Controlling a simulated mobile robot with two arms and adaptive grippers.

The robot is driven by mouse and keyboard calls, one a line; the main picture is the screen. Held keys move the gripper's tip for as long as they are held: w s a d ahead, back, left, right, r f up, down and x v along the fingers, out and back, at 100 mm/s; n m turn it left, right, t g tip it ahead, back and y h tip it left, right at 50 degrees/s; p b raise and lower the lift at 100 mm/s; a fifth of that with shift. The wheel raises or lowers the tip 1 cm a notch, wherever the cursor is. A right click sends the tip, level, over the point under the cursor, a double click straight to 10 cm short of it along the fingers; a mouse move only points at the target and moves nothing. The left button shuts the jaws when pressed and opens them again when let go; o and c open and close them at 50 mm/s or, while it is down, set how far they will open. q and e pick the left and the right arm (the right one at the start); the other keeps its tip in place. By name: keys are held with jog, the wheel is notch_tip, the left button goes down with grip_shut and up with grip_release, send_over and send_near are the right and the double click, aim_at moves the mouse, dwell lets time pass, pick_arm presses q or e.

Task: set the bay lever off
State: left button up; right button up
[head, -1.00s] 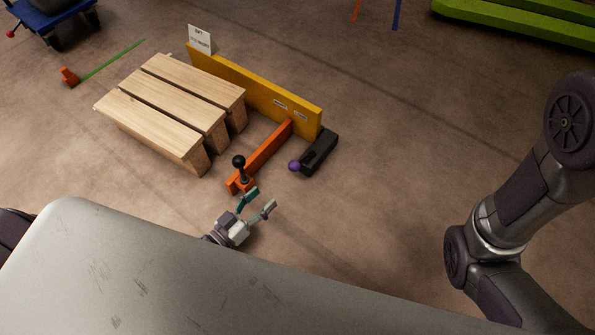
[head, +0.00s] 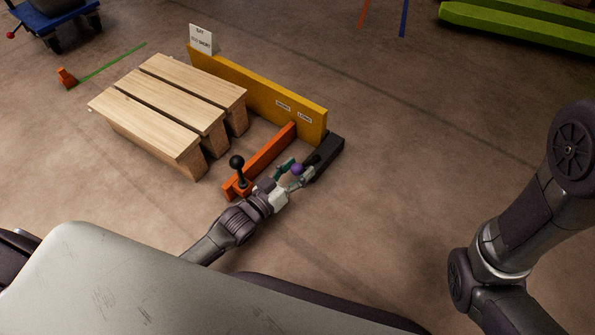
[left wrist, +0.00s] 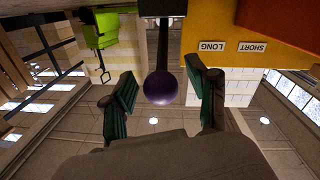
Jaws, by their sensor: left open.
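A lever with a purple ball knob (head: 298,169) on a dark rod stands out from a black box (head: 326,158) at the right end of the yellow board. In the left wrist view the purple knob (left wrist: 160,88) hangs in the middle, its rod running up to the box. My left gripper (head: 289,172) is open, with one finger on each side of the knob. In the wrist view gaps show between the knob and both fingers. A second lever with a black knob (head: 237,162) stands on the orange bar. My right gripper is out of view.
The yellow board (head: 265,90) carries SHORT and LONG labels. The orange bar (head: 265,155) runs close to my left gripper. A slatted wooden pallet (head: 165,105) lies to the left. Floor to the right is clear.

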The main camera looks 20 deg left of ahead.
pick_arm(q)
grip_shut()
dwell(0.3)
